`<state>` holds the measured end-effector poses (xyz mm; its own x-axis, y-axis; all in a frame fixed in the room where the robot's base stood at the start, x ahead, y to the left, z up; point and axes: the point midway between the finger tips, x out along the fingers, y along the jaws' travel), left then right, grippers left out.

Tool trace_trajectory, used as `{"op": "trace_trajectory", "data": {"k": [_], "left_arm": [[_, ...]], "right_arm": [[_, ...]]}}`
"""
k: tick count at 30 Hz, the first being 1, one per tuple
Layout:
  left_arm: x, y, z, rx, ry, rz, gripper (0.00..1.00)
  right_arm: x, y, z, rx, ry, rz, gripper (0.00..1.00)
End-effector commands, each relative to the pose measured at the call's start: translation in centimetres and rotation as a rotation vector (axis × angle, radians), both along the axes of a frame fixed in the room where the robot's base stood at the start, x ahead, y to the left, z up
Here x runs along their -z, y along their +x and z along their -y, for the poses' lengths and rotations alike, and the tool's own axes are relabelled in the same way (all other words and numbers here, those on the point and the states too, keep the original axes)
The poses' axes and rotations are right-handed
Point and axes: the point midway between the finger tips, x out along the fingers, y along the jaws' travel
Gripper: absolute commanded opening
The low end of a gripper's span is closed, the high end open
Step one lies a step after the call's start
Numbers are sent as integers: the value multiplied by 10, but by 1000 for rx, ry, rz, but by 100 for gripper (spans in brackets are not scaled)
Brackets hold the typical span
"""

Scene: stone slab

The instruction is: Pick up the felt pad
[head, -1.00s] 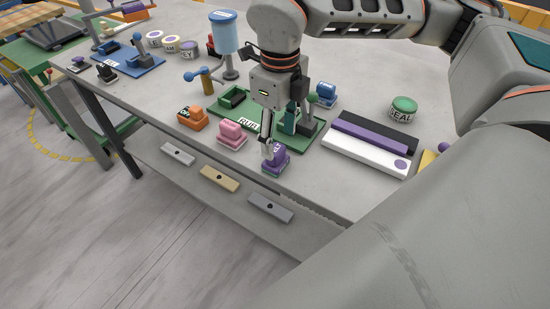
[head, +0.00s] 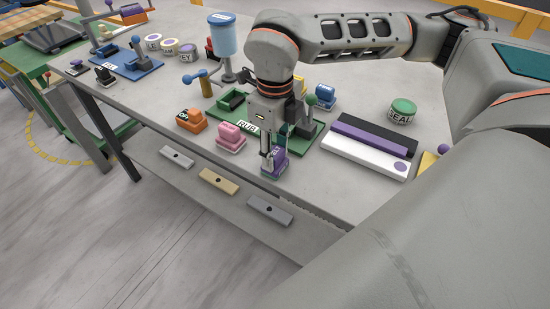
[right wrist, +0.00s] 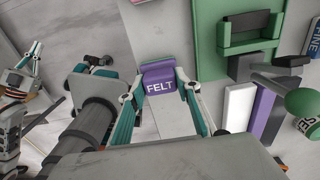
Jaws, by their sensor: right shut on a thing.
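The felt pad (head: 276,162) is a small purple block with a grey base at the table's front edge in the head view. In the right wrist view the felt pad (right wrist: 159,79) shows its white FELT lettering between the two fingers. My right gripper (head: 267,164) comes down from above and is shut on it; its fingers also show in the right wrist view (right wrist: 160,92). I cannot tell whether the pad's base touches the table. My left gripper (right wrist: 22,78) seems to show at the left edge of the right wrist view, too unclear to read its jaws.
A pink stamp (head: 231,136) and an orange stamp (head: 191,121) stand left of the pad. A green fixture (head: 235,117) lies behind it. A white, purple and black strip set (head: 360,152) and a green-lidded tin (head: 402,111) are to the right. Flat bars (head: 270,210) lie on the lower shelf.

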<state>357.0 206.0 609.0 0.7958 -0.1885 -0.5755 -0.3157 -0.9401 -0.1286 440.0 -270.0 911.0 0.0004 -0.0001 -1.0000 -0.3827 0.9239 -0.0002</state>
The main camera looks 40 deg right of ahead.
Motion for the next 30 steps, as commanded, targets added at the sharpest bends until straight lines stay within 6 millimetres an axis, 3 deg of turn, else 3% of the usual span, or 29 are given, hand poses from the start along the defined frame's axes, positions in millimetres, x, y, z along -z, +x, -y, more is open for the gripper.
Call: {"op": "trace_trajectory", "data": {"k": [5,11,17,24,30], "left_arm": [[0,0,0,0,0,-1,0],[-1,0,0,0,-1,-2,0],[-6,1,1,-1,-6,1,0],[-13,1,3,-2,-16,2,0],[-13,-2,4,-4,-22,-4,0]], "right_arm": [[-4,0,0,0,0,1,6],[-24,1,0,1,1,4,6],[-69,2,0,1,1,8,6],[-137,1,0,0,1,7,6],[-177,0,0,0,1,4,6]]}}
